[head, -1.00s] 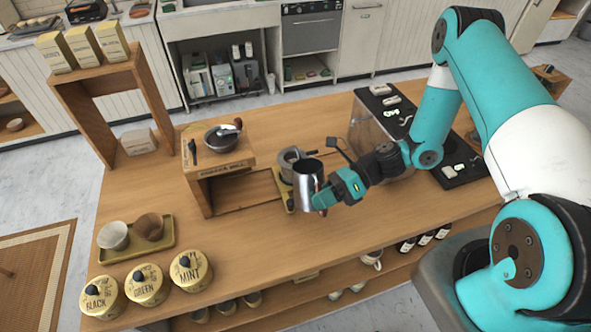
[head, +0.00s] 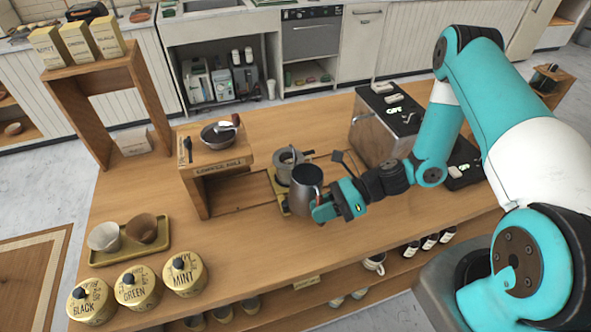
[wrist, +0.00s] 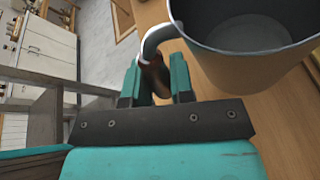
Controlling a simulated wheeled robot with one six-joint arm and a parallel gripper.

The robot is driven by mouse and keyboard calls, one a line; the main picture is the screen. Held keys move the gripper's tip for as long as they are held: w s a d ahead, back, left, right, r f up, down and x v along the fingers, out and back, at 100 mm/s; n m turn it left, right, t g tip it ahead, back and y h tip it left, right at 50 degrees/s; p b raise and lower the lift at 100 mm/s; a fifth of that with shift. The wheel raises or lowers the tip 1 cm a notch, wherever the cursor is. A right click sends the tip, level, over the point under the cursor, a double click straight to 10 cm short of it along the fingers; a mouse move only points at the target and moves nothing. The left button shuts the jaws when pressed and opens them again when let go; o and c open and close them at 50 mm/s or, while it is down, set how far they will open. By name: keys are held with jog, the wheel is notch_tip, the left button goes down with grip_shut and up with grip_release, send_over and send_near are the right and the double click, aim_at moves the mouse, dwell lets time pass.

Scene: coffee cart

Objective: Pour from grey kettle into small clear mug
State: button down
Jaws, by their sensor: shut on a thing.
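The grey kettle (head: 303,192) is an open-topped metal vessel, held above the front half of the cart top. My gripper (head: 322,211) is shut on its handle. In the wrist view, the kettle (wrist: 245,62) fills the upper right, and its brown grip sits between the teal fingers (wrist: 157,80). The kettle's inside looks grey, and I cannot make out any liquid. Just behind the kettle in the head view is a grey dripper (head: 288,160) on a stand. The kettle partly covers that stand. I cannot make out the small clear mug in either view.
A wooden stand (head: 222,158) with a dark bowl (head: 217,135) is left of the kettle. A tray (head: 128,252) with two cups and several yellow tins (head: 138,287) are front left. A coffee machine (head: 383,125) stands behind my arm. Cart top in front of the wooden stand is clear.

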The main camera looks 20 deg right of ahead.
aim_at(322, 203)
jog(key=shift+f, duration=0.25)
jog(key=shift+r+p, duration=2.05)
jog(key=shift+r, duration=0.5)
